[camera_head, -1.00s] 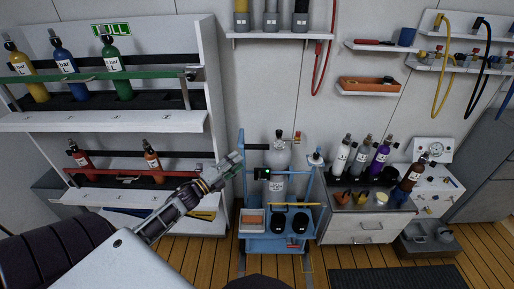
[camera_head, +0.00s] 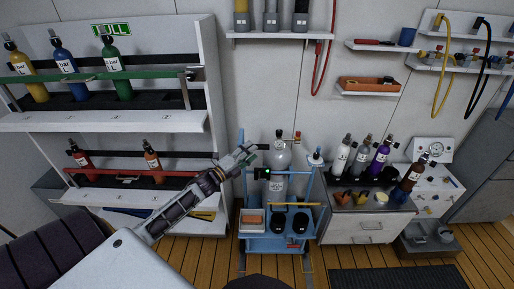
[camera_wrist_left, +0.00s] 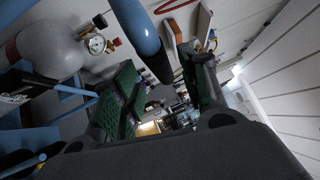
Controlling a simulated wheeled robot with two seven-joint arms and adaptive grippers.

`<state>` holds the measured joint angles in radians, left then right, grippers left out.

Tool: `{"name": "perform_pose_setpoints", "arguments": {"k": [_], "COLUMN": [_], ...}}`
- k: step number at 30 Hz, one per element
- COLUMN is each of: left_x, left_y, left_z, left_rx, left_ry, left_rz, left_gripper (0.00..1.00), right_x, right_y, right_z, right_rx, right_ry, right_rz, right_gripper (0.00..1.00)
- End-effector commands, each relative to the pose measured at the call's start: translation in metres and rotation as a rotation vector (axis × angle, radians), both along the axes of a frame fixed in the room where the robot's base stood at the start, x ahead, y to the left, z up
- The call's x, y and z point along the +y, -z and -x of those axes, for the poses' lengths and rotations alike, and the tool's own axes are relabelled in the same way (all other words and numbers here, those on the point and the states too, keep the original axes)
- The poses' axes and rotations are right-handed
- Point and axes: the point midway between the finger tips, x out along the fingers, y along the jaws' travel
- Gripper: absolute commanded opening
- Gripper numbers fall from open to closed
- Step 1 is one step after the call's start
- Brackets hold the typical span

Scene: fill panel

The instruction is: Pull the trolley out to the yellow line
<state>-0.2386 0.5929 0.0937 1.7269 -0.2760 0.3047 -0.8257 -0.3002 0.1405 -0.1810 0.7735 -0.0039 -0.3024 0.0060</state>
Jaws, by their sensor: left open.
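The blue trolley (camera_head: 280,243) stands on the wood floor in the middle of the head view. It carries a grey gas cylinder (camera_head: 279,157) and has upright blue posts. My left gripper (camera_head: 247,154) is open at the trolley's upper left post. In the left wrist view, a blue bar with a dark end (camera_wrist_left: 145,38) reaches down towards the gap between the green-padded fingers of the left gripper (camera_wrist_left: 160,95). I cannot tell whether they touch it. The yellow line is not clear; only a thin pale marking (camera_head: 307,265) shows by the trolley's front right. My right gripper is out of view.
A white shelf rack (camera_head: 212,100) with bottles stands left of the trolley. A drawer cabinet (camera_head: 367,228) with bottles stands close on its right. A dark mat (camera_head: 398,277) lies at the front right. The wall shelf (camera_head: 280,35) is above the trolley.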

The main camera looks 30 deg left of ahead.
Motion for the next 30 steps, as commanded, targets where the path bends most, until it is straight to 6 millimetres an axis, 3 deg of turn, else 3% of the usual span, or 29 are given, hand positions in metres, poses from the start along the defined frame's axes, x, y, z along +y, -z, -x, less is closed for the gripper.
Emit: {"name": "perform_pose_setpoints", "arguments": {"k": [16,30], "left_x": [-0.009,-0.011], "left_y": [-0.006,-0.006], "left_z": [-0.036,-0.043], "left_rx": [-0.001,0.000], "left_ry": [0.000,0.000], "left_rz": [0.000,0.000], "left_gripper": [0.43,0.43], "right_x": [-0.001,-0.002], "right_y": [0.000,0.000], "right_z": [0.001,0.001], "right_rx": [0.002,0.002], "right_ry": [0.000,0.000], "right_rz": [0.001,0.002], "right_gripper": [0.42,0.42]}}
